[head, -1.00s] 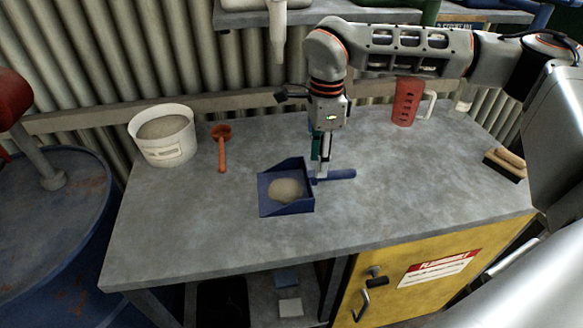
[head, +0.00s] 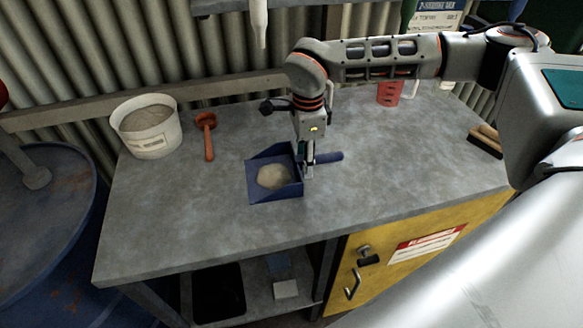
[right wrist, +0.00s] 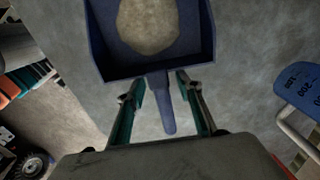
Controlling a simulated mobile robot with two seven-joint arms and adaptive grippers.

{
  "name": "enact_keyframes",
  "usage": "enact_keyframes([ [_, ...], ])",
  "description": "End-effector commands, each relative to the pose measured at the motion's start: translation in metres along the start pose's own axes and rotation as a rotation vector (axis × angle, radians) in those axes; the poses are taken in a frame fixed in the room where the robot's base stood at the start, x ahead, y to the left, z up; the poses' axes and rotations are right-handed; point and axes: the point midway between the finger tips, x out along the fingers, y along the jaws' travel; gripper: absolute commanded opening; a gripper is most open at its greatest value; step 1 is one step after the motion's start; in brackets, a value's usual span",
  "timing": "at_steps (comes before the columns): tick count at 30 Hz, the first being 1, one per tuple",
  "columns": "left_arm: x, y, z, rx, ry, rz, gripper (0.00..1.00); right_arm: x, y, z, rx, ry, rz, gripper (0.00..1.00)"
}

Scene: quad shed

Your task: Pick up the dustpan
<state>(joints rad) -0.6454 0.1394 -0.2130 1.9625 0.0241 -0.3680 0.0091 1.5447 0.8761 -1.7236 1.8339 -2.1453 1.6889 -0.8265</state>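The blue dustpan (head: 287,193) lies flat on the grey workbench, with a heap of sand-coloured material (head: 273,176) in its pan. Its handle (head: 329,157) points right. In the right wrist view the dustpan (right wrist: 205,55) is at the top, and its handle (right wrist: 167,112) runs down between my fingers. My right gripper (head: 309,172) is low over the handle, close to the pan. In the right wrist view this gripper (right wrist: 160,78) is open, with a finger on each side of the handle and visible gaps. My left gripper is not in view.
A white bucket (head: 150,144) and an orange scoop (head: 208,142) are left of the dustpan. A red jug (head: 390,93) stands behind my right arm. A brush (head: 486,140) lies at the right end. The workbench (head: 210,230) is clear in front.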

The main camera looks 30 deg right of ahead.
Motion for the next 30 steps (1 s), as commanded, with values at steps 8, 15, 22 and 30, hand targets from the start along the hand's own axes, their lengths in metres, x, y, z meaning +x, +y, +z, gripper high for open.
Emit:
enact_keyframes([
  [8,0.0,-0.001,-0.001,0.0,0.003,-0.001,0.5,0.0,0.0,0.0,0.0,0.0,0.0,0.0],
  [15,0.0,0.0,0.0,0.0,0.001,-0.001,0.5,-0.001,0.0,0.0,0.0,0.0,0.0,0.0],
  [22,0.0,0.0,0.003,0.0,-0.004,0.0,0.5,-0.005,0.0,0.0,0.0,0.0,-0.001,0.0],
  [30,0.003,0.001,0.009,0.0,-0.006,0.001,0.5,-0.038,-0.001,0.001,0.0,-0.002,-0.004,0.0],
])
